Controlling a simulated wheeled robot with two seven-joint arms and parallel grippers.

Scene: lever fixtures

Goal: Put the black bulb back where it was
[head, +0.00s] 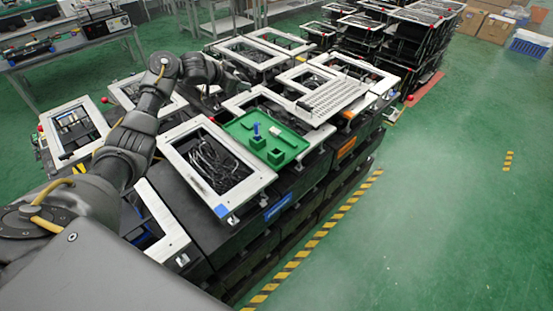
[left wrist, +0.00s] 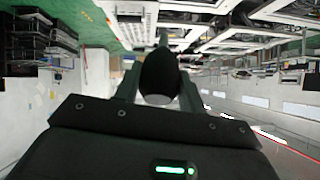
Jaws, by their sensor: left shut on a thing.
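The black bulb (left wrist: 159,73) shows in the left wrist view, its dark rounded body between the two fingers and a paler end toward the palm. My left gripper (left wrist: 160,68) is shut on it. In the head view my left arm reaches out from the left and bends at the upper middle. Its gripper (head: 218,74) is small and dark there, over the framed fixtures, and the bulb cannot be made out. A green tray (head: 292,152) lies on the fixtures, with a blue piece (head: 256,130) and green blocks (head: 275,156) on it. My right gripper is not in view.
White-framed fixtures (head: 178,148) on black boxes fill the middle, some with cables inside. A perforated pale panel (head: 333,100) lies behind the green tray. A bench (head: 70,45) stands at the upper left.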

